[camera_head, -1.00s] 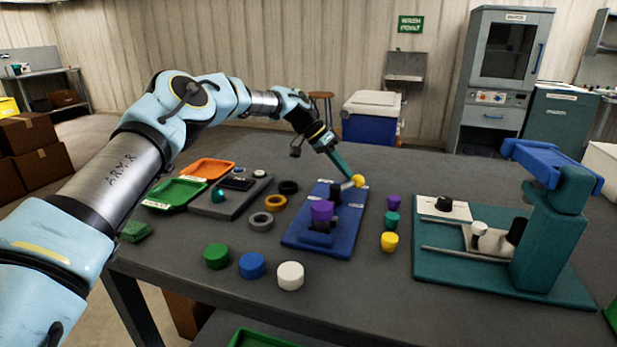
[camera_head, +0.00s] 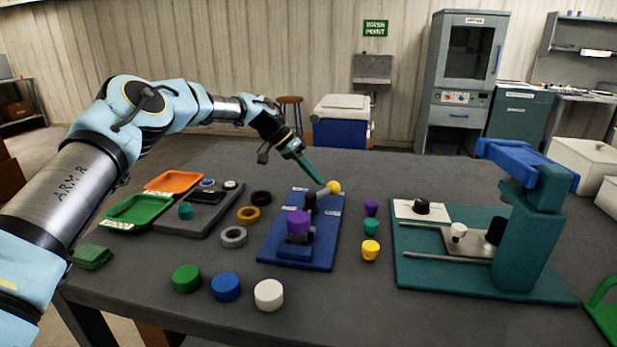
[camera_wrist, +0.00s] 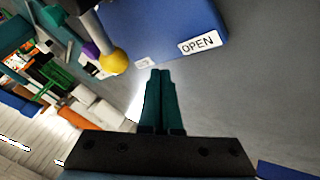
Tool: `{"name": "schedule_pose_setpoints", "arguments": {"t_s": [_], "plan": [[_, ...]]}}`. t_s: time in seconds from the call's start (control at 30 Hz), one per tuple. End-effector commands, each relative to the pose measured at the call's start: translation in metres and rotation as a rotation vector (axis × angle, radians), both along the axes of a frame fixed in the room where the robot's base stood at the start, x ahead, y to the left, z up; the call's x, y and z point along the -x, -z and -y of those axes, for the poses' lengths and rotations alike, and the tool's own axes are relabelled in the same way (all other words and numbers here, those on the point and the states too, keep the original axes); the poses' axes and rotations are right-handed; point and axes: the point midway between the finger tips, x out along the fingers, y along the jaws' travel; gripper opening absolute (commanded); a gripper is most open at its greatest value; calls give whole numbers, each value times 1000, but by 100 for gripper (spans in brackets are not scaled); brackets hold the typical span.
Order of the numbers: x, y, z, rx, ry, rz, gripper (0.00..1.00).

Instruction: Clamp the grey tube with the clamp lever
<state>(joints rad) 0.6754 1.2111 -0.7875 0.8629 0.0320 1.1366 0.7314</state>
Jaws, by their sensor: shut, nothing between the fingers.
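The clamp is a blue plate (camera_head: 275,250) on the table. A black post on it carries the clamp lever, a pale rod ending in a yellow ball knob (camera_head: 333,187). The knob points toward the far right and also shows in the wrist view (camera_wrist: 115,62). A purple cap (camera_head: 298,222) sits over a dark holder at the plate's near end. I cannot make out the grey tube for sure. My gripper (camera_head: 321,181) is shut and empty, its tips just beside the knob. In the wrist view the fingers (camera_wrist: 160,75) are right of the knob, apart from it, near an OPEN label (camera_wrist: 198,45).
Small purple, teal and yellow pieces (camera_head: 370,227) stand right of the plate. A teal press (camera_head: 520,240) is farther right. Rings (camera_head: 234,237), a grey tray (camera_head: 200,218) and green and orange trays (camera_head: 138,210) lie left. Green, blue and white caps (camera_head: 268,295) are in front.

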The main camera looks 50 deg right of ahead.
Motion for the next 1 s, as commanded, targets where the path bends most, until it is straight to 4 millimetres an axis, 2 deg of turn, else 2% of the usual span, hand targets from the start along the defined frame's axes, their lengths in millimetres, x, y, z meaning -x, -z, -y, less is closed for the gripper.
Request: {"name": "schedule_pose_setpoints", "arguments": {"t_s": [0.07, 0.6, 0.8, 1.0], "plan": [[2, 3, -1, 0, 1, 1, 0], [-48, -63, -23, 2, -1, 2, 0], [-56, -74, -28, 1, 1, 0, 0], [-57, -75, -28, 1, 1, 0, 0]]}}
